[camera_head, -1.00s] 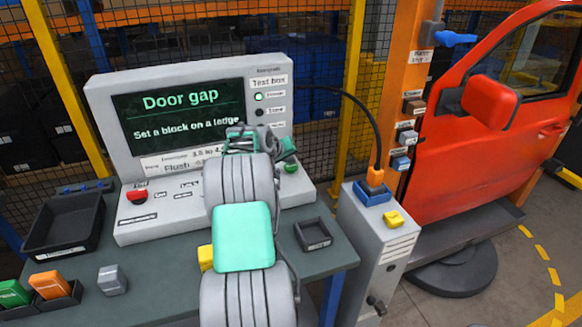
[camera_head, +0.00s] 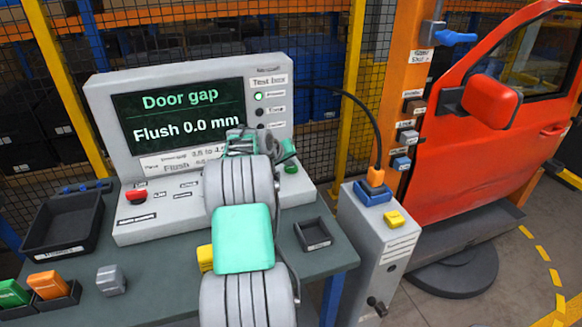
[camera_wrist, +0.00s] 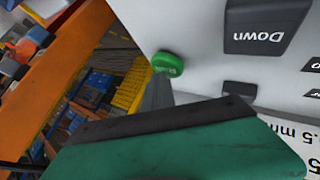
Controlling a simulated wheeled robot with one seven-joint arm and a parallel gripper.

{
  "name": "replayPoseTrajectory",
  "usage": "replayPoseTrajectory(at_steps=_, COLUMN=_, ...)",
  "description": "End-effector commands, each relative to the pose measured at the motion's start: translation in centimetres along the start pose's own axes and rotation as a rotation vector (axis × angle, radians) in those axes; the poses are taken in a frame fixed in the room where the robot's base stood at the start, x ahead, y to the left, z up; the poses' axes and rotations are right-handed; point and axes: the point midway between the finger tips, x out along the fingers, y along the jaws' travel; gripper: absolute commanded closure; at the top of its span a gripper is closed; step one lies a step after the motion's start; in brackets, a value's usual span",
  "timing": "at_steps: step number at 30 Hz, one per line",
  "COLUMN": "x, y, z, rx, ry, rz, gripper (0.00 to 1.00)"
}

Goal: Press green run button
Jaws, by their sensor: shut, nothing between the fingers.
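The green run button (camera_head: 290,168) is a round cap near the right end of the sloped panel of the test box (camera_head: 215,195). My gripper (camera_head: 289,155) is just above it in the head view, partly hidden by my own arm. In the wrist view, the green button (camera_wrist: 167,63) shows right at the tip of my gripper's grey fingers (camera_wrist: 158,92), which are closed together and empty. I cannot tell whether the fingertips touch the button. The screen (camera_head: 180,118) reads "Door gap" and "Flush 0.0 mm".
A red button (camera_head: 137,195) is at the panel's left. On the bench are a black tray (camera_head: 65,228), a small dark tray (camera_head: 313,235), a grey block (camera_head: 111,280) and an orange block (camera_head: 48,284). A grey cabinet (camera_head: 385,250) and red door (camera_head: 460,150) stand right.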

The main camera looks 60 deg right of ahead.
Motion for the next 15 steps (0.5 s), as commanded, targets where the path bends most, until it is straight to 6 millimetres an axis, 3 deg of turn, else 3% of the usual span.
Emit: replayPoseTrajectory(at_steps=15, x=-1.2, y=0.9, z=-0.8, rx=0.000, ry=-0.002, rz=-0.001, gripper=1.00)
